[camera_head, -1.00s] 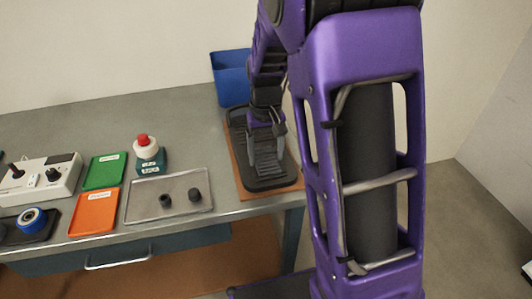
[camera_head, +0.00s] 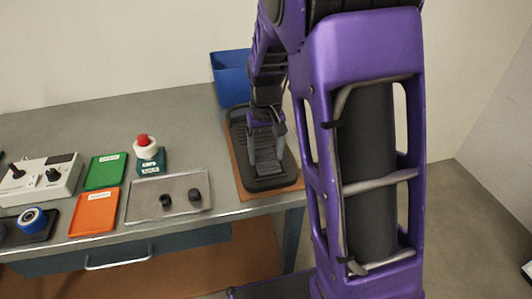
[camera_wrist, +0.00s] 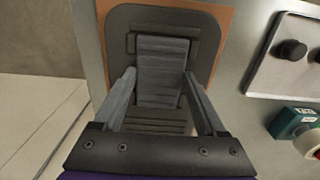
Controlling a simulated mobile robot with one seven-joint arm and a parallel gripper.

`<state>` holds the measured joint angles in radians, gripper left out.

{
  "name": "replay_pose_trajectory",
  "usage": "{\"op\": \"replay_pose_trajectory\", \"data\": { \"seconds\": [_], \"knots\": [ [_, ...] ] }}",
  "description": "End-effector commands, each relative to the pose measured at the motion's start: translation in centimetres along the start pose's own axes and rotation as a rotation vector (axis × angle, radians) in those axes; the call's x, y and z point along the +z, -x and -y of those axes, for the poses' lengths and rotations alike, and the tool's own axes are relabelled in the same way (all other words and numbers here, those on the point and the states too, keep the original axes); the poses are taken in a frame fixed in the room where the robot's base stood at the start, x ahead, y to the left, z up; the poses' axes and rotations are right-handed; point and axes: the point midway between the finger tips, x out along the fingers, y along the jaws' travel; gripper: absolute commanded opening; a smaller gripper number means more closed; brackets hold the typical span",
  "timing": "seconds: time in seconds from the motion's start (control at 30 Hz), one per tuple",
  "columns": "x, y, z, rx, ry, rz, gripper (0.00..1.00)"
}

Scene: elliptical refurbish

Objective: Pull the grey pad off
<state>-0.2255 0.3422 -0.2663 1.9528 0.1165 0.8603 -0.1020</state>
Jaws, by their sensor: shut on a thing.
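The grey pad (camera_wrist: 161,68) is a ribbed block over the black foot pedal (camera_wrist: 202,30). My gripper (camera_wrist: 160,78) is shut on the pad, one finger along each side. In the head view, my gripper (camera_head: 266,152) points down over the pedal (camera_head: 286,178), with the pad (camera_head: 268,164) between its fingers. The pad looks raised or shifted from the pedal, whose ridges show on the gripper side of it in the wrist view. Whether its underside still touches the pedal, I cannot tell.
The pedal lies on an orange-brown mat (camera_head: 240,179) at the bench's right end. A blue bin (camera_head: 230,82) stands behind it.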

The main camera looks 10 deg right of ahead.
Motion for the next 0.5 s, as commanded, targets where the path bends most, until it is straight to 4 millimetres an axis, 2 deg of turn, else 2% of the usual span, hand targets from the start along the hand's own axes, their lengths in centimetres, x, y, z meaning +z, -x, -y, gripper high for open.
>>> {"op": "replay_pose_trajectory", "data": {
  "seconds": [0.5],
  "knots": [
    [0.0,2.9,0.0,0.0,-0.001,-0.001,0.0]
  ]
}}
